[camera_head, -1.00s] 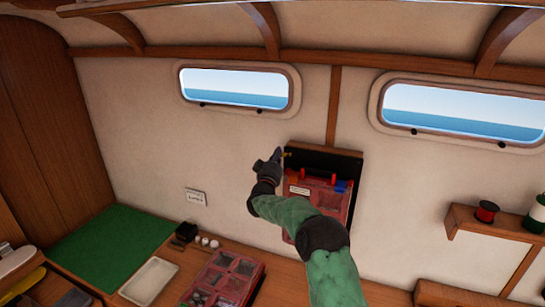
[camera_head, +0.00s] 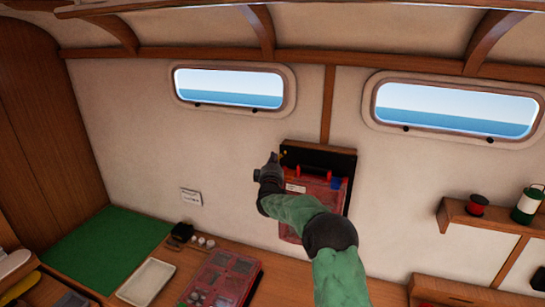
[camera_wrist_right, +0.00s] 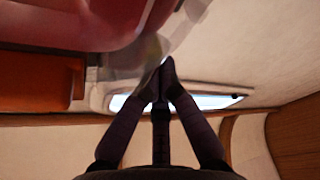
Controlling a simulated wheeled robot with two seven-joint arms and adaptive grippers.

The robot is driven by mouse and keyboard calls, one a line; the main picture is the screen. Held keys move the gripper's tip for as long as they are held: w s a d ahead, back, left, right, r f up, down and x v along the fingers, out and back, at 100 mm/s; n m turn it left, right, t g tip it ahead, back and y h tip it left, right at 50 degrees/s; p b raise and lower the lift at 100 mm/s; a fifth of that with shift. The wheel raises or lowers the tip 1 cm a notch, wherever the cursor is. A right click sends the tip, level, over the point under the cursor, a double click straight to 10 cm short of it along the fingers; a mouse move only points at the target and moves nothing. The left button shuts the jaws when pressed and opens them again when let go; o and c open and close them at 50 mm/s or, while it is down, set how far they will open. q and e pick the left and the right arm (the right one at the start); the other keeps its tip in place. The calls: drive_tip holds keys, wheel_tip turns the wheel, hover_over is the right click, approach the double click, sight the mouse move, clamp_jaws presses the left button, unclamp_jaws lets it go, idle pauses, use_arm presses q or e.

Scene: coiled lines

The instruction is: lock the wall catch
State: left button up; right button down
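A dark wall holder (camera_head: 318,156) with a red lidded case (camera_head: 322,190) in it is fixed to the wall below and between the windows. The case has red latches and a blue piece at its upper edge. A tiny brass spot (camera_head: 285,153) at the holder's upper left corner looks like the wall catch; its position is too small to read. My right gripper (camera_head: 273,158) is at the holder's left edge, just beside that spot. In the right wrist view its fingertips (camera_wrist_right: 166,70) are together with nothing clear between them; a blurred red shape fills the upper left. My left gripper is out of view.
The worktop below holds a second red case (camera_head: 225,278), a white tray (camera_head: 146,282) and a green mat (camera_head: 105,245). A wooden shelf (camera_head: 490,222) with a red spool and a green-white item is on the right wall.

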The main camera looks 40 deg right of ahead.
use_arm(q)
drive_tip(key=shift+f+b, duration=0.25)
drive_tip(key=shift+b, duration=0.05)
use_arm(e)
drive_tip(key=n, duration=0.1)
drive_tip(key=f+n, duration=0.1)
drive_tip(key=s+n+y, duration=0.1)
drive_tip(key=shift+d+f, duration=0.2)
drive_tip(key=shift+d, duration=0.05)
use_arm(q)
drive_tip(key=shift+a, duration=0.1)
